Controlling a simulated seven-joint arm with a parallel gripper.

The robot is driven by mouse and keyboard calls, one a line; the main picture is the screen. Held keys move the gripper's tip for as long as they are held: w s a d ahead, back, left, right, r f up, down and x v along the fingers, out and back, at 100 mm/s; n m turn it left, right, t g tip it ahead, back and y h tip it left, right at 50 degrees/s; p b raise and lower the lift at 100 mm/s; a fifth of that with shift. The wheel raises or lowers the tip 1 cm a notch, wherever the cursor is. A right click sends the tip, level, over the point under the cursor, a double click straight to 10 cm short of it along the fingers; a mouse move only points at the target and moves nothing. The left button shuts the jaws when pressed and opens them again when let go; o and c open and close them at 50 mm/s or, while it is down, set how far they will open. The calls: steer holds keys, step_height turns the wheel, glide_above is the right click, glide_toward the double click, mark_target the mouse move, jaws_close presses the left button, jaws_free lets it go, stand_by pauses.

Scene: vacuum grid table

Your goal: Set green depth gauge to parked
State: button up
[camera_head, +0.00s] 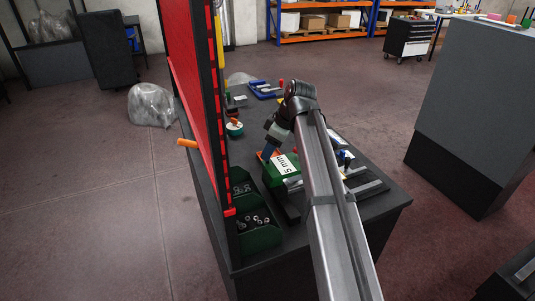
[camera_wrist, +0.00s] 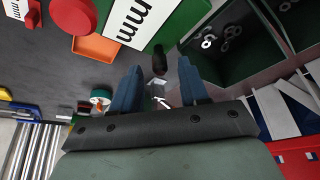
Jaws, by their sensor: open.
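The green depth gauge (camera_head: 284,170) is a green block with a white "5 mm" label, standing on the dark table in the head view. My gripper (camera_head: 269,154) is at the gauge's upper left side in the head view. In the wrist view its two blue fingers (camera_wrist: 158,82) are apart. A small dark rod-like part (camera_wrist: 160,60) shows near the gap between the fingertips; I cannot tell whether they touch it.
Dark green bins (camera_head: 260,236) with metal rings stand at the table's near left. A tall red panel (camera_head: 192,80) edges the table on the left. A green-and-white round item with an orange top (camera_head: 234,128) and a blue tool (camera_head: 263,90) lie farther back.

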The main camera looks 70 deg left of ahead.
steer(key=shift+x, duration=1.3)
steer(key=shift+c, duration=0.3)
jaws_close()
